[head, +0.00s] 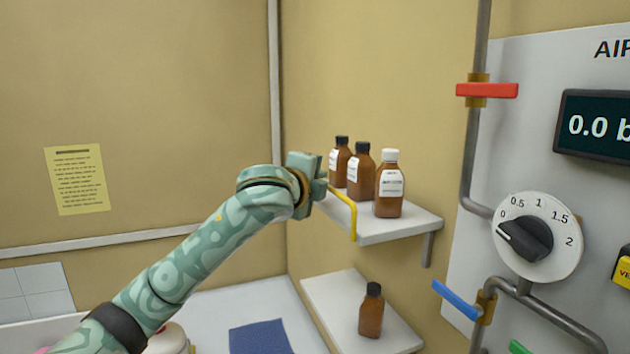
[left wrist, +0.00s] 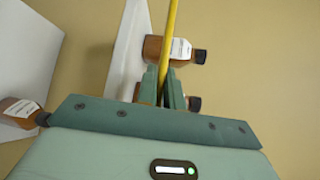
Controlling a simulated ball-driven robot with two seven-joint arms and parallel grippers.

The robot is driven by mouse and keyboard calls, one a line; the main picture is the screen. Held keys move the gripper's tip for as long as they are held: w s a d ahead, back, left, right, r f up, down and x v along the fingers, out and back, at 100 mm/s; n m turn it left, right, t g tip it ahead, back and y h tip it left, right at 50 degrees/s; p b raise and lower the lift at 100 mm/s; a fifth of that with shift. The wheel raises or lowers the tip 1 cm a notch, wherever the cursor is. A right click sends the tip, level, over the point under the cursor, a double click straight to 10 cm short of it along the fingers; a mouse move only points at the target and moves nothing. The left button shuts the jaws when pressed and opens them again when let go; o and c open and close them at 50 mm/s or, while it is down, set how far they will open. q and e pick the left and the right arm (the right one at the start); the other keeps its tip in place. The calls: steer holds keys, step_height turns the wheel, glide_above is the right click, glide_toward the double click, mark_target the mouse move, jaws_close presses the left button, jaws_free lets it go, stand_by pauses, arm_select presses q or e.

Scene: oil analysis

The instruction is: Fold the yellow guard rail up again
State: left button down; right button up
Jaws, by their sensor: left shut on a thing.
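The yellow guard rail (head: 344,203) runs along the left edge of the upper shelf (head: 392,231). Its bar stands above the shelf edge, and its near end bends down to the shelf's front corner. My left gripper (head: 318,188) is at the far part of the rail, shut on it. In the left wrist view the rail (left wrist: 172,38) passes between the fingers of the gripper (left wrist: 164,88). The far end of the rail is hidden behind my gripper in the head view. My right gripper is not in view.
Two black-capped brown bottles (head: 340,160) (head: 361,172) and a white-capped one (head: 389,185) stand on the upper shelf, close beside the rail. Another bottle (head: 371,312) stands on the lower shelf (head: 340,309). Pipes and a dial panel (head: 538,238) are on the right.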

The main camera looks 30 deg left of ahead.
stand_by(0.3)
arm_select(q)
steer(key=c, duration=1.6)
jaws_free()
steer(key=shift+o, duration=0.4)
steer(key=shift+w+f, duration=0.1)
steer(key=shift+w, duration=0.05)
steer(key=s+r+b, duration=0.1)
steer(key=s, duration=0.7)
steer(key=s+d+r, duration=0.1)
steer(key=s, duration=0.7)
steer(key=shift+d+r+b, duration=0.25)
steer(key=shift+b, duration=0.15)
steer(key=shift+f, duration=0.1)
